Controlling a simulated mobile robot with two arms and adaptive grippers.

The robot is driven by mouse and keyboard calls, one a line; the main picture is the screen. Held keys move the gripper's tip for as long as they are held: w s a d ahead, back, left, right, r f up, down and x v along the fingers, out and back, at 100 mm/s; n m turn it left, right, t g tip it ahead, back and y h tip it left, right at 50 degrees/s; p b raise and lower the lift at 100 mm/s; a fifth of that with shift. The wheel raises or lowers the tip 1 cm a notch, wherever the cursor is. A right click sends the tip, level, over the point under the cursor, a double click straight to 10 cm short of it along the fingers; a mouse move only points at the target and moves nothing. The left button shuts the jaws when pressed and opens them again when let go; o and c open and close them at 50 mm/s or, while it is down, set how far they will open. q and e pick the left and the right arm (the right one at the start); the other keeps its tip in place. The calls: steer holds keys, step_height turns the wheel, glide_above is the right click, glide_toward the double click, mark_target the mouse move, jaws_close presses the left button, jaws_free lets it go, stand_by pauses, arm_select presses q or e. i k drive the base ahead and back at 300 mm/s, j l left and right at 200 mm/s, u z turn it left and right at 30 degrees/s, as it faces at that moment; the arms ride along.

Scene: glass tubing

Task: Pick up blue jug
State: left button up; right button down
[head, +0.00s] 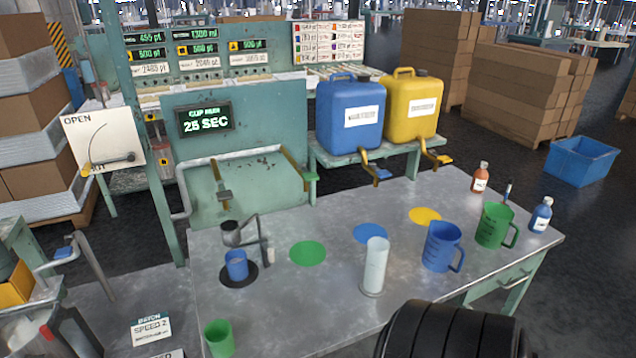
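The blue jug (440,249) stands upright on the grey metal table (330,320), right of the middle. Its handle points to the right, and it has dark markings on its side. No gripper is touching it. A green jug (493,226) stands just behind it to the right. A smaller blue cup (236,266) sits on a dark round pad at the left. Neither of my grippers can be made out. A black ribbed part fills the bottom edge in front of the table, and I cannot tell a gripper in it.
A tall clear cylinder (376,265) stands close left of the blue jug. Flat green (307,253), blue (369,233) and yellow (425,216) discs lie on the table. Small bottles (480,177) stand at the right. Blue (340,135) and yellow (400,119) canisters with taps stand behind.

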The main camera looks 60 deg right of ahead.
mark_target(443, 238)
steer(key=z, duration=2.7)
